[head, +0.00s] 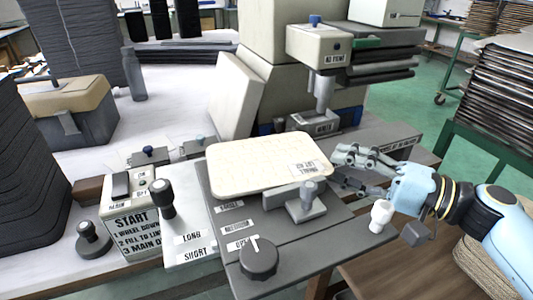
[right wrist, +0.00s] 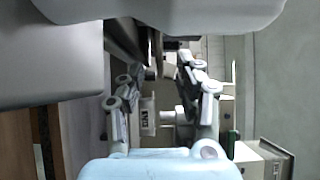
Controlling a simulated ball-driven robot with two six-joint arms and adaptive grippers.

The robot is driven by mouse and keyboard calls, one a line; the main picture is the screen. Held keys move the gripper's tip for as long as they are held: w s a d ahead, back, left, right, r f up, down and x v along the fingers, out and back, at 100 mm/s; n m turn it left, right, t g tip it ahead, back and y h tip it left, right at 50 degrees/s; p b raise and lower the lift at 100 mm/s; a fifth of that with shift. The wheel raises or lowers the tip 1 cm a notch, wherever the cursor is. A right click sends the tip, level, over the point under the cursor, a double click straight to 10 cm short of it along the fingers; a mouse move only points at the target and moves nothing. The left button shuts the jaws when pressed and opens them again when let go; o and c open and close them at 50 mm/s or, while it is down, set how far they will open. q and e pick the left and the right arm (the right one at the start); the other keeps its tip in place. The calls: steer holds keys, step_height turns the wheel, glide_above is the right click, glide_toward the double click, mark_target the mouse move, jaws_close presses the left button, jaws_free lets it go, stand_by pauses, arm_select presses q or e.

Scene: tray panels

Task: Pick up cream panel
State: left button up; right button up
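The cream panel (head: 255,165) is a flat, rounded rectangle with a printed label near its right end. In the head view it lies on top of a dark grey machine plate (head: 222,215), slightly tilted. My right gripper (head: 338,168) comes in from the right, just off the panel's right end. Its two fingers are apart with nothing visible between them. I cannot tell whether a fingertip touches the panel. The right wrist view also shows the spread fingers of the gripper (right wrist: 160,75). My left gripper is not in view.
A machine head (head: 320,45) stands behind the panel. A metal clamp (head: 306,205) and a black knob (head: 259,258) are in front of it. A START box (head: 133,225) stands at left. A small white knob (head: 380,216) is below my right gripper.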

steer(key=shift+w+a, duration=0.3)
steer(key=shift+a, duration=0.25)
jaws_close()
steer(key=shift+r, duration=0.1)
